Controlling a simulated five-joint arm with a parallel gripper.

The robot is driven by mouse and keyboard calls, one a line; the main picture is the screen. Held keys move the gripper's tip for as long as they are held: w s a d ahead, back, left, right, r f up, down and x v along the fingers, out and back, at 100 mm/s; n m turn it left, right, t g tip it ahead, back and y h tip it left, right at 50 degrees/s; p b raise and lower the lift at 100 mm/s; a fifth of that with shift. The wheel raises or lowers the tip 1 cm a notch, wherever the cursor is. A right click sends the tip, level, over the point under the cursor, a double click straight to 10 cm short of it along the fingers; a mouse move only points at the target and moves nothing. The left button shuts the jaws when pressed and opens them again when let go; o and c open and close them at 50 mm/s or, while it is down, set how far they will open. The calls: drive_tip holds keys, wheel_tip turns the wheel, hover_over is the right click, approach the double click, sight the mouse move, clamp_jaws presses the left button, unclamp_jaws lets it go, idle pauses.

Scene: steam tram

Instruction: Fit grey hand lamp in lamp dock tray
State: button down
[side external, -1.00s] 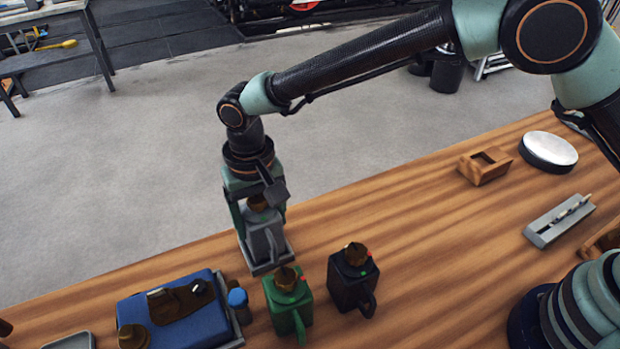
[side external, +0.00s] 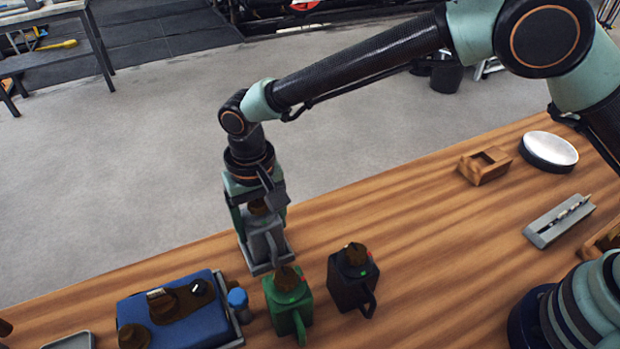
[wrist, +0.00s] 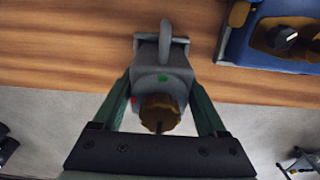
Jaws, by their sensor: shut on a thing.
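The grey hand lamp (side external: 262,243) stands upright between the fingers of my gripper (side external: 259,235) near the table's far edge. My gripper is shut on it. In the wrist view the grey lamp (wrist: 163,68) shows its brown top knob, a green dot and its handle, with a green finger of my gripper (wrist: 160,108) on each side. A grey tray (side external: 287,258), which looks like the lamp dock tray, shows its rim around the lamp's foot. The lamp's base looks inside that rim, but I cannot tell whether it rests on the tray's floor.
A green lamp (side external: 290,302) and a black lamp (side external: 352,280) stand close in front. A blue case (side external: 175,325) and a small blue-capped jar (side external: 239,303) are to the left. A wooden block (side external: 485,165) and a round white-topped dish (side external: 549,150) lie at right.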

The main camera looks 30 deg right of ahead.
unclamp_jaws()
wheel_tip(320, 180, up, 12)
drive_tip(key=shift+f, duration=0.15)
drive_tip(key=shift+r, duration=0.2)
idle(0.3)
